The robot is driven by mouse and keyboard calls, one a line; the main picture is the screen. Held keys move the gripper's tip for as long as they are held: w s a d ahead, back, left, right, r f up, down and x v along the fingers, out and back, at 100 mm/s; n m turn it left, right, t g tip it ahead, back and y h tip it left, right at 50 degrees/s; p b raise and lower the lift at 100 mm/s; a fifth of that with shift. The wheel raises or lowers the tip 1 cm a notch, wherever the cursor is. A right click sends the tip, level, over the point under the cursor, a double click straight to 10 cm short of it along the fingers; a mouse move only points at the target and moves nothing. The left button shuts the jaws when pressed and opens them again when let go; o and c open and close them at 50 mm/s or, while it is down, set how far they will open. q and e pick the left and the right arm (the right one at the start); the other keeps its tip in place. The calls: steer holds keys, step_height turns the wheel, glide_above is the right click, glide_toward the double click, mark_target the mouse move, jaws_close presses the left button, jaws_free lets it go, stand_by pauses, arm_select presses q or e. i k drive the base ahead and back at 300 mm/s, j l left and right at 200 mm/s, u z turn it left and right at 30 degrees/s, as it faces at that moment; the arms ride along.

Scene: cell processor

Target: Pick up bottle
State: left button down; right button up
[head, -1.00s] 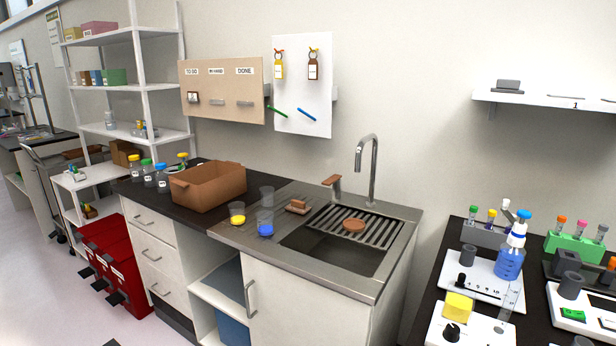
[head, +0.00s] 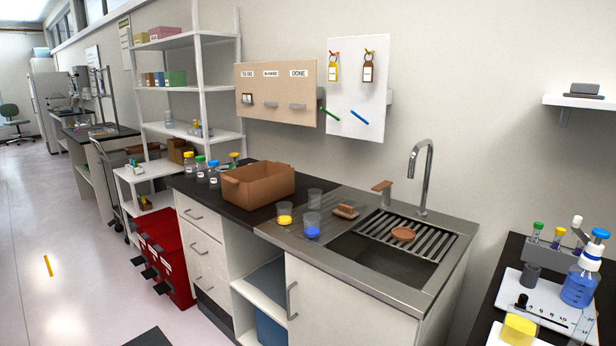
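Several small bottles with coloured caps stand in a row at the left end of the dark counter, left of a brown box. They include a yellow-capped bottle (head: 188,165), a green-capped bottle (head: 200,168) and a blue-capped bottle (head: 213,173). Another bottle (head: 234,161) stands a little behind them. A larger blue-liquid bottle (head: 582,280) with a white and blue top stands on the right bench. Which bottle the task means cannot be told. Neither gripper is in view.
The brown box (head: 258,186) sits on the counter near beakers with yellow liquid (head: 285,218) and blue liquid (head: 312,230). The sink (head: 385,262) is right of them. Red bins (head: 166,262) stand below the shelf. Open floor (head: 70,230) lies at left.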

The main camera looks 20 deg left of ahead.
mark_target(214, 178)
steer(key=u, duration=1.2)
steer(key=i+j, duration=0.35)
steer(key=i+j+z, duration=0.1)
steer(key=i+j, duration=0.2)
steer(key=i, duration=0.25)
